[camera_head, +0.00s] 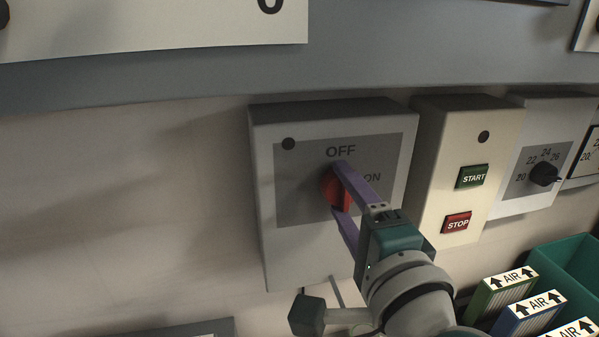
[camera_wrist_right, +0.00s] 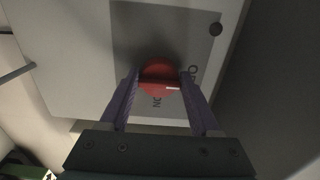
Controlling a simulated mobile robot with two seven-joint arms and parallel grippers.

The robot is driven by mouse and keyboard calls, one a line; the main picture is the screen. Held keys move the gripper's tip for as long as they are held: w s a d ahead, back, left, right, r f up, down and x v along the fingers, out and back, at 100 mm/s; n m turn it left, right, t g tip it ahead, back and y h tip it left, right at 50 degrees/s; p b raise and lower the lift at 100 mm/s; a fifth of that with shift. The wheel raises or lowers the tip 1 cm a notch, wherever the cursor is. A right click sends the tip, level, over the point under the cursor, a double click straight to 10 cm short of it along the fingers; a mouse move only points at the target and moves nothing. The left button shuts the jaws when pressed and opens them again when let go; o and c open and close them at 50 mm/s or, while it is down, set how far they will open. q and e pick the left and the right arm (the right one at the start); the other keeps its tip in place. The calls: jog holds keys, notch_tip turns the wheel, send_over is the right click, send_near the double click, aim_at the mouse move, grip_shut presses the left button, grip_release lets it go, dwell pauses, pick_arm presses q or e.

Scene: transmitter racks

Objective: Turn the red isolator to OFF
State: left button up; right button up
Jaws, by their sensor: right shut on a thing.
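The red isolator knob (camera_head: 330,188) is on the grey plate of a pale wall box (camera_head: 270,240). OFF is printed above it and ON to its right. My right gripper (camera_head: 341,187) reaches in from the lower right with its purple fingers above and below the knob, shut on it. In the right wrist view the red knob (camera_wrist_right: 158,72) sits between the fingertips (camera_wrist_right: 160,84). A white mark near the right end of its bar appears to face the OFF lettering, which is partly hidden by a finger. My left gripper is not in view.
Right of the isolator is a box (camera_head: 448,185) with a green START button (camera_head: 472,177) and a red STOP button (camera_head: 457,222). Beyond it is a black dial (camera_head: 544,174). A green bin (camera_head: 575,262) and several AIR-labelled filters (camera_head: 528,314) are at lower right.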

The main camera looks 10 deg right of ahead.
dwell(0.4)
jog(key=o, duration=1.4)
jog(key=shift+c, duration=0.2)
jog(key=shift+s, duration=0.1)
jog(key=s+b, duration=0.1)
jog(key=s, duration=0.8)
jog(key=shift+s+d+b, duration=0.15)
jog(key=shift+s+b, duration=0.15)
jog(key=shift+s, duration=0.05)
